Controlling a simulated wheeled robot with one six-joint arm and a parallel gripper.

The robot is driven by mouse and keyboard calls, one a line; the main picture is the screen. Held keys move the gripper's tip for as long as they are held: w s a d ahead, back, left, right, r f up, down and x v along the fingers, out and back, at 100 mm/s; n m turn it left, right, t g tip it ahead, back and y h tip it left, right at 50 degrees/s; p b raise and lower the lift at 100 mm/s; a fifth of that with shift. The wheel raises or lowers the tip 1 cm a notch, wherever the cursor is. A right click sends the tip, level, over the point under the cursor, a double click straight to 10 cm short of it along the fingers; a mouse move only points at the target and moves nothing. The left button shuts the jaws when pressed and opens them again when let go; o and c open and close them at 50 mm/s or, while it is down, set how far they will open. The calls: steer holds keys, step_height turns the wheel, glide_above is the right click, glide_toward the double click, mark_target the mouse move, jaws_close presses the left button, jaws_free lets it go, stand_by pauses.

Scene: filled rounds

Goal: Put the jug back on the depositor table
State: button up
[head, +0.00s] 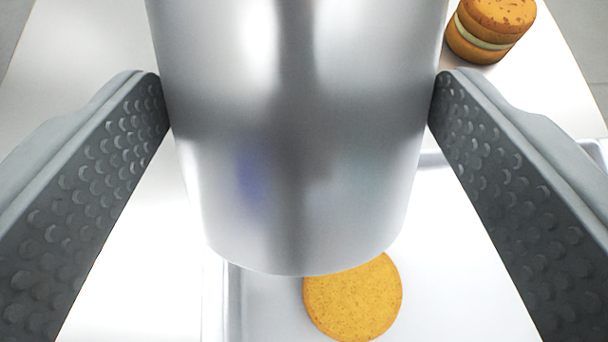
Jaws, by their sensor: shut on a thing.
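The jug (300,130) is a shiny silver metal vessel that fills the upper middle of the head view. Its top runs out of the picture and its rounded lower end points down the frame. My gripper (302,100) is shut on the jug, with one grey dimpled finger pressed to its left side and one to its right. The depositor table cannot be told for certain from the white surfaces in view.
Below the jug, a golden round biscuit (353,298) lies on a white tray (235,300) with a raised edge, partly covered by the jug. A filled sandwich biscuit (490,30) stands on the white surface (545,85) at the upper right. Grey floor shows at the upper corners.

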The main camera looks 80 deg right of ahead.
steer(key=shift+f, duration=1.4)
steer(key=o, duration=1.5)
steer(key=shift+f, duration=0.1)
